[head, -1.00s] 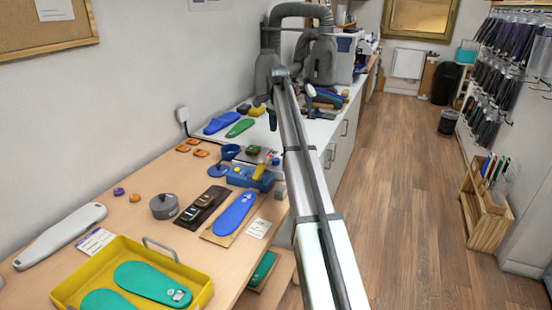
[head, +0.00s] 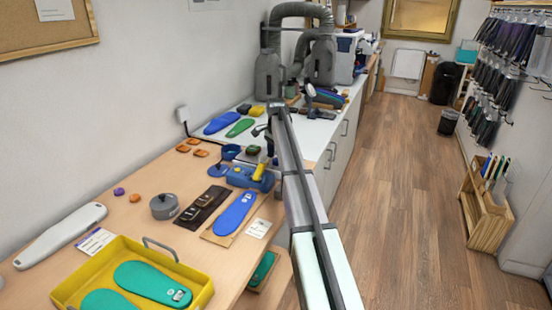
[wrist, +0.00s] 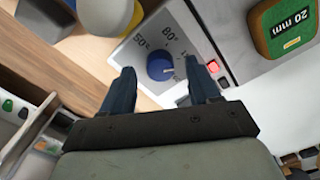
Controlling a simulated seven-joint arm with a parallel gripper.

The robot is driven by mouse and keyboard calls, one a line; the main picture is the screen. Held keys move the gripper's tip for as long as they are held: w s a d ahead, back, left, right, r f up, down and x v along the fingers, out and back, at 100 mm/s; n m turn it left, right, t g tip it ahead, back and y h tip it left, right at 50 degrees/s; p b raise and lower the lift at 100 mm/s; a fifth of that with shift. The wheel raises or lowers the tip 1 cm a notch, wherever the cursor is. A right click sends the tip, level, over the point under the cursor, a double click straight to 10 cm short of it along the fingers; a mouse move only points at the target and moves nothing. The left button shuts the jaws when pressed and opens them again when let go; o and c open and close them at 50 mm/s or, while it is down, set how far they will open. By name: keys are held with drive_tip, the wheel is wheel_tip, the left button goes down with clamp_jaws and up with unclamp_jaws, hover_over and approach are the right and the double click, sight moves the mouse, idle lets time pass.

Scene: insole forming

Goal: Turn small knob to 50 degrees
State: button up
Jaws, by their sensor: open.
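The small blue knob (wrist: 160,67) sits on a pale panel (wrist: 143,48) printed with a scale. The 50° mark is left of the knob and the 80° mark is above it in the wrist view. A light pointer line on the knob faces right, away from the 50 mark. My gripper (wrist: 158,66) is open, with one dark finger on each side of the knob in the picture. I cannot tell whether the fingers are at the knob's height or above it. In the head view my gripper (head: 264,140) is over the bench, and my arm hides the knob.
A red light (wrist: 213,67) and a green "20 mm" block (wrist: 290,25) lie right of the knob. A yellow-and-grey rounded part (wrist: 108,15) is close at upper left. In the head view a blue device (head: 248,178) with a yellow handle stands below my gripper.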

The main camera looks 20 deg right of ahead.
drive_tip(key=shift+f, duration=0.65)
drive_tip(key=c, duration=1)
